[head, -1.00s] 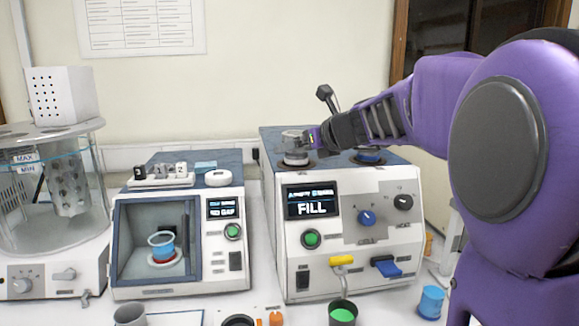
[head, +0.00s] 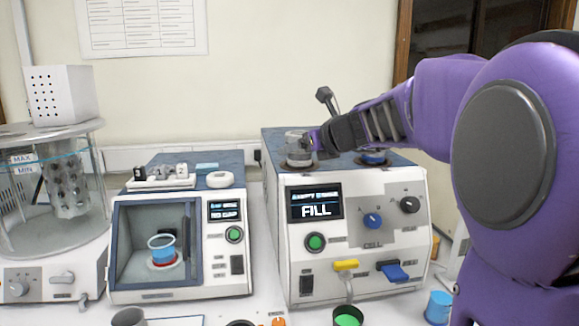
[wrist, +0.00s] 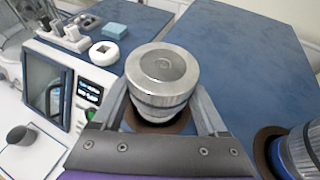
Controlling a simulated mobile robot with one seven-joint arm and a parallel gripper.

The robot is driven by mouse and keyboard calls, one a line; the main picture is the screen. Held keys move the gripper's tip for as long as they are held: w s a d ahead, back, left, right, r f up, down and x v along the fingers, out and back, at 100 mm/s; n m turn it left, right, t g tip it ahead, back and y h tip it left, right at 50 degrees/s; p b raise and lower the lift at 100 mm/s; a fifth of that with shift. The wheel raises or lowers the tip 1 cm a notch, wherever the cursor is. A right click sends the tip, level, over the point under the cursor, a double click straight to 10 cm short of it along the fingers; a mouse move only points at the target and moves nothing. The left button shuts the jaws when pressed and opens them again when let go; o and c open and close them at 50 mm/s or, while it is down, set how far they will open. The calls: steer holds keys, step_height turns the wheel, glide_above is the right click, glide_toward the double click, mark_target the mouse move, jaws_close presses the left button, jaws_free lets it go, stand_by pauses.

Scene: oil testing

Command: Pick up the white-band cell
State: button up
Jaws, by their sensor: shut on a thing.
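A silvery cylindrical cell with a round metal lid (wrist: 162,72) stands upright between my fingers in the wrist view. It also shows in the head view (head: 296,142), on the left brown-ringed seat on top of the FILL machine. I take it for the white-band cell, but its band colour is hard to tell. My gripper (wrist: 160,108) is shut on it, one finger on each side. A second cell with a blue band (head: 373,157) sits in the right seat; only part of it shows in the wrist view (wrist: 302,150).
The FILL machine (head: 390,267) has a flat blue top with free room around the seats. A dark lever (head: 325,97) rises behind my gripper. A cup of green liquid (head: 348,318) is in front.

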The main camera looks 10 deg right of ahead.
step_height(320, 180, up, 28)
steer(key=p, duration=0.9)
